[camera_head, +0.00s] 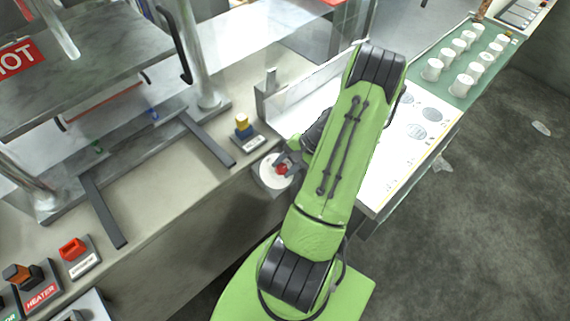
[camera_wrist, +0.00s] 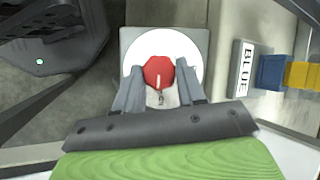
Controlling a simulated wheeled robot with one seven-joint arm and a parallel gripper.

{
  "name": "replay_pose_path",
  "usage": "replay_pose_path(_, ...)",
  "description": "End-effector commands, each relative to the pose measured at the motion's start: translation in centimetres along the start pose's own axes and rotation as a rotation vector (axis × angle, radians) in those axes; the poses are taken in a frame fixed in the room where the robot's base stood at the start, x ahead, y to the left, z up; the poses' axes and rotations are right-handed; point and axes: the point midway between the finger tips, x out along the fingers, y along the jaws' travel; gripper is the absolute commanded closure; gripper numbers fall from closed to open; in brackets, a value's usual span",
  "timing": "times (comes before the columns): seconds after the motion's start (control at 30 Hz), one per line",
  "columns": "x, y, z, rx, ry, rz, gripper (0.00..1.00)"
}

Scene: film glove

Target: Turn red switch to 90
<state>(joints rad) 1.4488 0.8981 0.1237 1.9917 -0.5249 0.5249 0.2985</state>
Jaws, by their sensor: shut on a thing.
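The red switch (camera_wrist: 158,70) is a knob on a white round dial (camera_wrist: 190,62) with a square grey plate (camera_wrist: 128,36). A pale pointer line on the knob points down in the wrist view, towards a small dark mark that I cannot read surely. My gripper (camera_wrist: 160,76) is shut on the knob, one finger on each side. In the head view the red switch (camera_head: 282,169) shows partly at my gripper (camera_head: 284,162), on the counter edge left of my green arm. The rest of the dial's markings are hidden or too small to read.
A blue and yellow switch (camera_wrist: 288,73) labelled BLUE stands right of the dial. A press with a HOT sign (camera_head: 18,58) stands at the left. A HEATER switch (camera_head: 40,285) and a red switch (camera_head: 72,249) sit lower left. White cups (camera_head: 465,84) stand on a green surface.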

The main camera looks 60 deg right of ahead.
Motion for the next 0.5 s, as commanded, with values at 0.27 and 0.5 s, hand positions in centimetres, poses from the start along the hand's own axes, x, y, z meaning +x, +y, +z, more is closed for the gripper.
replay_pose_path(0.27,-0.05,-0.04,-0.09,0.000,0.003,-0.001,0.52)
replay_pose_path(0.5,-0.01,-0.01,-0.03,0.000,0.001,0.000,0.35)
